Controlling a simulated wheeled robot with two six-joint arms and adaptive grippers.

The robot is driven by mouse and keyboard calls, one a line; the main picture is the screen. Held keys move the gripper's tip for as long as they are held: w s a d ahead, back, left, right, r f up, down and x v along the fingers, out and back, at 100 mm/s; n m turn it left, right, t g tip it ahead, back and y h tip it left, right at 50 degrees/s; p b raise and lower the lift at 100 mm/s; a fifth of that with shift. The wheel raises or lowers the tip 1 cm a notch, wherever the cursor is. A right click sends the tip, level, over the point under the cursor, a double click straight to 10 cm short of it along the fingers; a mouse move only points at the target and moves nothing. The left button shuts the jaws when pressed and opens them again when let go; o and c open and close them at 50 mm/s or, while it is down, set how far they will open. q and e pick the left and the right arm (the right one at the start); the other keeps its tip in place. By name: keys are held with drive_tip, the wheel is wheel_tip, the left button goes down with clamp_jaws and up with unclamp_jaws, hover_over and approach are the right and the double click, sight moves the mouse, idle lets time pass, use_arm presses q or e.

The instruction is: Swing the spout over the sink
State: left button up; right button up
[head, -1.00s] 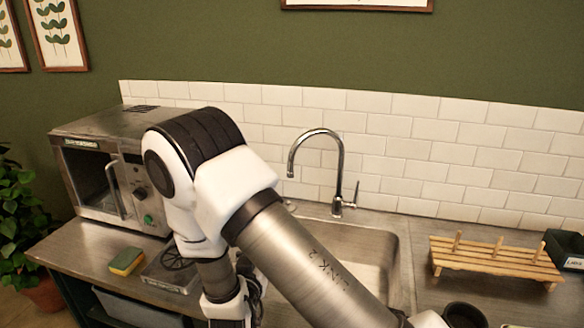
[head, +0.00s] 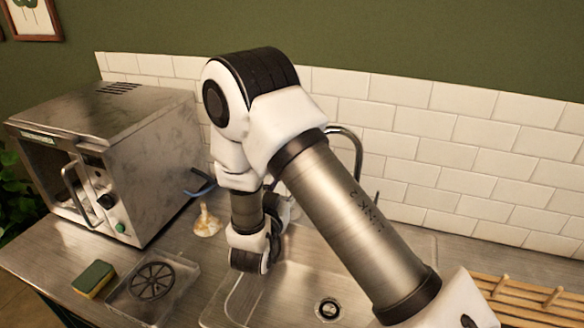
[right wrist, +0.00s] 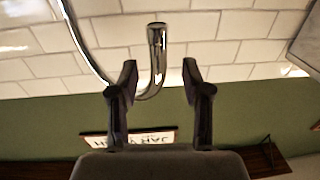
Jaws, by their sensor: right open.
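The chrome faucet's arched spout (head: 355,146) shows in the head view behind my right arm; most of the faucet is hidden there. In the right wrist view the spout (right wrist: 157,50) is a chrome hook with its open end up, between my two fingers. My right gripper (right wrist: 160,70) is open around it, with gaps visible on both sides. In the head view the right gripper is mostly hidden by my wrist, over the left part of the sink. The steel sink (head: 225,300) has a drain (head: 328,309). My left gripper is not in view.
A steel microwave (head: 110,150) stands at the left. A sponge (head: 94,279) and a drip tray with a round grate (head: 152,281) lie left of the sink. A pale small object (head: 206,222) stands near the wall. A wooden rack (head: 525,300) is at the right.

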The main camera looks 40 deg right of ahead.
drive_tip(key=x, duration=0.2)
drive_tip(key=p+x, duration=0.1)
drive_tip(key=x, duration=0.3)
drive_tip(key=shift+s+f, duration=0.1)
drive_tip(key=shift+f, duration=0.2)
drive_tip(key=shift+a+r, duration=0.15)
drive_tip(key=shift+a, duration=0.05)
drive_tip(key=shift+s+a+r, duration=0.1)
drive_tip(key=shift+s+a, duration=0.05)
drive_tip(key=shift+a, duration=0.05)
drive_tip(key=c, duration=0.3)
drive_tip(key=shift+a, duration=0.1)
drive_tip(key=c, duration=0.6)
clamp_jaws()
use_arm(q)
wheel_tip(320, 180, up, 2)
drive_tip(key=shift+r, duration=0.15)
